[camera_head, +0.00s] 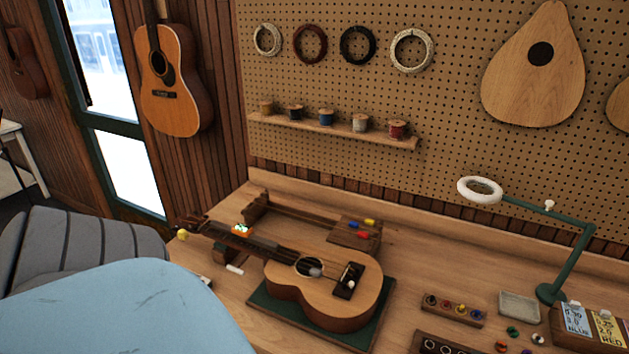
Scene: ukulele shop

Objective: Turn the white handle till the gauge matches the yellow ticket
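A small ukulele (325,297) lies on a dark green mat (262,302), its neck pointing to the left. An orange clip-on device with a small lit green screen (241,230) sits by the neck; its reading is too small to tell. A short white bar (235,268) lies below the neck; I cannot tell whether it is the white handle. A yellow knob (183,234) shows at the headstock. A yellow ticket (607,328) stands at the far right beside a blue one, printed with numbers and "RED". Neither gripper is identifiable.
A green lamp (573,258) with a white ring head and white knob stands at the right. Near it are a grey tray (519,307), a wooden block with coloured knobs (451,309) and small loose rings. A large light-blue shape covers the lower left.

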